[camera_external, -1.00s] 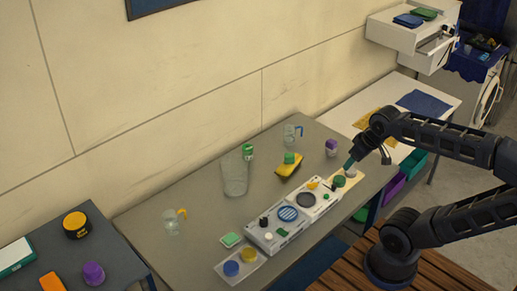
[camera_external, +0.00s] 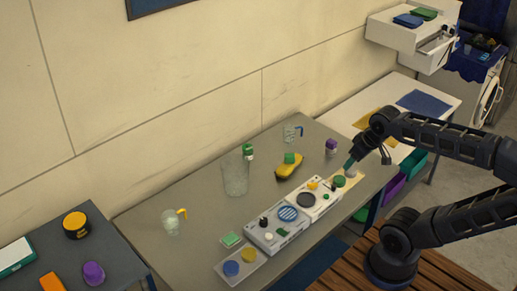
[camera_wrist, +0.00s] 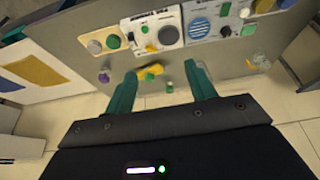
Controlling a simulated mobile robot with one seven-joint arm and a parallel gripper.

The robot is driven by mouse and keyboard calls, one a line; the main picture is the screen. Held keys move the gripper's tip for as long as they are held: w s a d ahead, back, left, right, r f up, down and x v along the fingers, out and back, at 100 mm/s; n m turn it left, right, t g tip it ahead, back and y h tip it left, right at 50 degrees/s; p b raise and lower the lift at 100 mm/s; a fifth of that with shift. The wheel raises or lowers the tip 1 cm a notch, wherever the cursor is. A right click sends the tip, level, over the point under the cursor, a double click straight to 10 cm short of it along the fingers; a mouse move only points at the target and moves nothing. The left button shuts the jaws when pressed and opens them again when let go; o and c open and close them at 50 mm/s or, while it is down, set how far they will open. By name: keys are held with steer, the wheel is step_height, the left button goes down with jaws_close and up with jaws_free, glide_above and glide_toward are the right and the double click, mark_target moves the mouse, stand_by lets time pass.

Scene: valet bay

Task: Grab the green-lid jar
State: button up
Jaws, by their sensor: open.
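The green-lid jar (camera_external: 248,151) is a small whitish jar with a green top. It stands near the wall side of the grey table, just behind a clear glass vessel (camera_external: 235,178). A small green-topped item (camera_wrist: 169,87) that looks like this jar shows low between the fingers in the wrist view. My gripper (camera_external: 351,164) is above the table's right end, well to the right of the jar. In the wrist view, its two teal fingers (camera_wrist: 161,72) are spread with nothing held between them.
A white control panel (camera_external: 268,237) runs along the table's front. A round green piece (camera_external: 338,181) lies below my gripper.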

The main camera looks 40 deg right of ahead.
steer(key=o, duration=0.3)
steer(key=shift+o, duration=0.2)
steer(key=shift+w, duration=0.1)
